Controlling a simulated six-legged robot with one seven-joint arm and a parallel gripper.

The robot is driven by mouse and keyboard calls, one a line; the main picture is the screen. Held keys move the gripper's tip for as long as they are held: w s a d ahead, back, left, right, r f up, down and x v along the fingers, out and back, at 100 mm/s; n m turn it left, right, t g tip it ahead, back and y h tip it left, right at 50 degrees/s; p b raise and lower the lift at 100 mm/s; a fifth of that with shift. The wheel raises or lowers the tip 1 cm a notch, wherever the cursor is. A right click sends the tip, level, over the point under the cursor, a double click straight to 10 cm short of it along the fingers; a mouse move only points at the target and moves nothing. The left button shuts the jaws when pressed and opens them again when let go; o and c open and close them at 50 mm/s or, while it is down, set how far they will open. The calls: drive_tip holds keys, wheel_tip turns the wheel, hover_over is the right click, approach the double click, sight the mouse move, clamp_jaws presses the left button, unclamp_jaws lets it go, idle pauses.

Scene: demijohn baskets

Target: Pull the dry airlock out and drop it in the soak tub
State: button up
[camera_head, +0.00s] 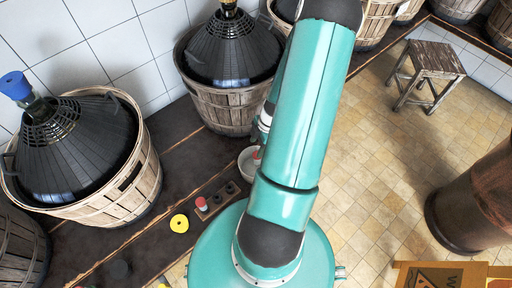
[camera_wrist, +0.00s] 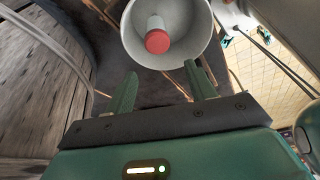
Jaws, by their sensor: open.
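A white round tub (camera_head: 243,163) stands on the dark bench, partly hidden behind my arm in the head view. In the wrist view the tub (camera_wrist: 199,48) is just beyond my fingertips. A small white cylinder with a red end (camera_wrist: 157,40) lies tilted inside it; I cannot tell for certain whether it is the airlock. My gripper (camera_wrist: 162,86) is open, its two green fingers apart with nothing between them. It is hidden in the head view. A demijohn with a blue top (camera_head: 16,86) stands in a basket at left; another demijohn (camera_head: 232,48) stands behind.
A small dark rack (camera_head: 222,197) with holes holds a red-topped piece (camera_head: 202,203). A yellow disc (camera_head: 179,223) lies on the bench beside it. Slatted baskets (camera_head: 222,108) crowd the wall side. A wooden stool (camera_head: 428,64) and a brown barrel (camera_head: 478,198) stand on the tiled floor.

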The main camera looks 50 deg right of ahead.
drive_tip(key=v, duration=1.1)
drive_tip(key=shift+r, duration=0.2)
drive_tip(key=w+a+r+m+h, duration=0.2)
drive_tip(key=w+a+r, duration=0.3)
drive_tip(key=a+r, duration=0.25)
drive_tip(key=w+a+r+m+h, duration=0.15)
drive_tip(key=w+a+r, duration=0.25)
drive_tip(key=a+r, duration=0.4)
drive_tip(key=s+a+r+m+t, duration=0.1)
drive_tip(key=s+a+r+m, duration=0.1)
drive_tip(key=a+r+m, duration=0.2)
drive_tip(key=s+a+r+m+t, duration=0.2)
drive_tip(key=s+a+r+m, duration=0.1)
drive_tip(key=a+r, duration=0.7)
drive_tip(key=a, duration=0.3)
drive_tip(key=shift+a+r+m+t+y, duration=0.3)
drive_tip(key=shift+r+m+y, duration=0.05)
drive_tip(key=shift+r, duration=0.05)
